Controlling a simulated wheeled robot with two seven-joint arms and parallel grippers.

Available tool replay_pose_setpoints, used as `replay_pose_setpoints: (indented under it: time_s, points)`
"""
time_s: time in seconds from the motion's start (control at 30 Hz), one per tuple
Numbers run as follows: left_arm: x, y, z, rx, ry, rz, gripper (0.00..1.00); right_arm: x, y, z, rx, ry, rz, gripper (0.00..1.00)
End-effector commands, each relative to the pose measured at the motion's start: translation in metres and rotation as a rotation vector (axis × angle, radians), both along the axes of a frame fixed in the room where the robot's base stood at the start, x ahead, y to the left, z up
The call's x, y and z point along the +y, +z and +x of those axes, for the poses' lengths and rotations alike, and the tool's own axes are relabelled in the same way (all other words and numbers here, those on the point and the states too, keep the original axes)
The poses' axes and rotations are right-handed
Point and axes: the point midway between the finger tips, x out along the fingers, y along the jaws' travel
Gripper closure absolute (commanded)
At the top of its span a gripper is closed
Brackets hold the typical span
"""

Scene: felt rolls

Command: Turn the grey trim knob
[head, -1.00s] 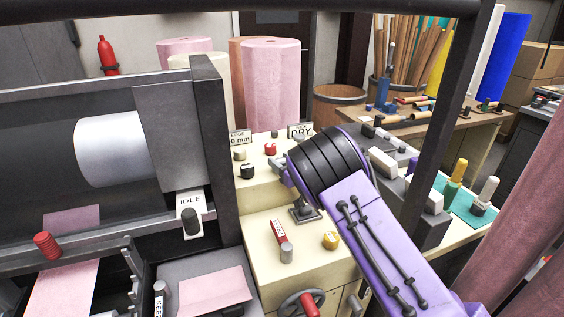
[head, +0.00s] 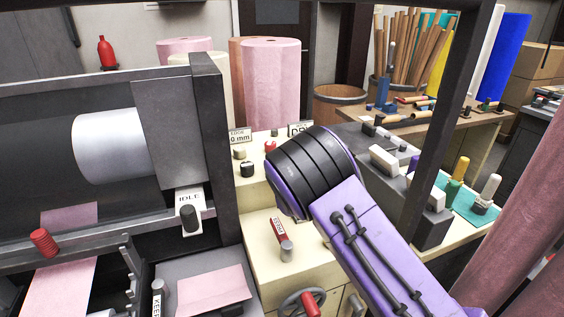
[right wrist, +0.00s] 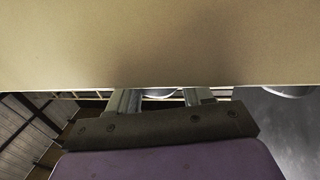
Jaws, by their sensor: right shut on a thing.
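My right arm comes in from the lower right in the head view, and its black-banded purple wrist hides the right gripper there. In the right wrist view my right gripper (right wrist: 164,100) has its two metal fingers up against a beige panel. A pale grey rounded piece, apparently the grey trim knob (right wrist: 159,96), shows between the fingers, mostly hidden by the gripper body. I cannot read a trim label. My left gripper is not in view.
The beige console (head: 262,221) carries a black knob (head: 247,170), a red knob (head: 270,146) and a red-handled wheel (head: 309,303). A dark post (head: 440,130) rises right of my arm. A grey box (head: 430,228) with pale blocks stands behind my arm.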

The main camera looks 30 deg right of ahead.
Motion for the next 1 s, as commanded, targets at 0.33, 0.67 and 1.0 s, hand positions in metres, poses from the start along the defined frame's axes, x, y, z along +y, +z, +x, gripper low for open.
replay_pose_setpoints:
  time_s: [0.33, 0.67, 1.0]
  points:
    - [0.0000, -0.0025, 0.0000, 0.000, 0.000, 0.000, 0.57, 0.0003, 0.0008, 0.0005, -0.002, -0.070, -0.001, 0.80]
    - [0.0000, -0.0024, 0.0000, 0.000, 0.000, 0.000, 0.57, -0.0001, 0.0013, 0.0004, -0.004, -0.072, -0.001, 0.80]
    - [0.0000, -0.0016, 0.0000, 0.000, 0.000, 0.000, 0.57, -0.0002, 0.0017, 0.0001, -0.002, -0.072, 0.000, 0.29]
